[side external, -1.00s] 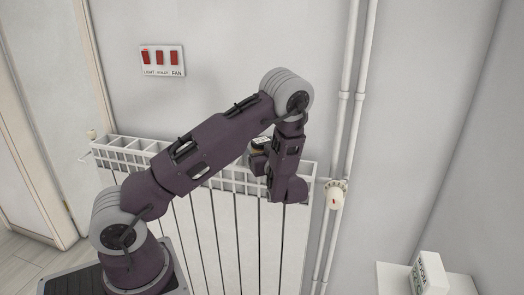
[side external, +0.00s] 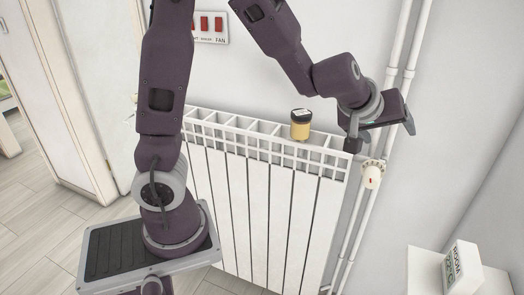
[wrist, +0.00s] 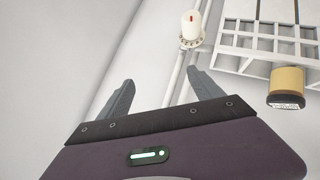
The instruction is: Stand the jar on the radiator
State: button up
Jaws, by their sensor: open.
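The jar (side external: 300,130), amber with a black lid, stands upright on the top of the white radiator (side external: 250,200), near its right end. In the wrist view the jar (wrist: 287,80) shows at the right, beside the radiator's top grille (wrist: 268,40). My gripper (side external: 409,118) is to the right of the jar, clear of it, beside the wall pipes. In the wrist view my gripper (wrist: 160,92) has its two fingers spread wide with nothing between them.
Vertical white pipes with a valve (side external: 372,174) run beside the radiator's right end. A switch panel (side external: 211,26) is on the wall above. A white box (side external: 462,268) stands on a small white table (side external: 425,262) at the lower right.

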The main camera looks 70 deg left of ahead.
jog(key=s+d+r+m+g+h, duration=0.1)
jog(key=s+d+r+m+h, duration=0.15)
jog(key=s, duration=0.45)
jog(key=s+d+r+m+h, duration=0.2)
jog(key=s+d+r+m, duration=0.2)
jog(key=s, duration=0.4)
jog(key=s+a+f+m+g+y, duration=0.1)
jog(key=s+a+f+m, duration=0.1)
jog(key=s, duration=0.5)
jog(key=s+a+f+m+g+y, duration=0.1)
jog(key=s+a+f+g, duration=0.1)
jog(key=s, duration=0.6)
jog(key=shift+a+m, duration=0.35)
jog(key=shift+a, duration=0.2)
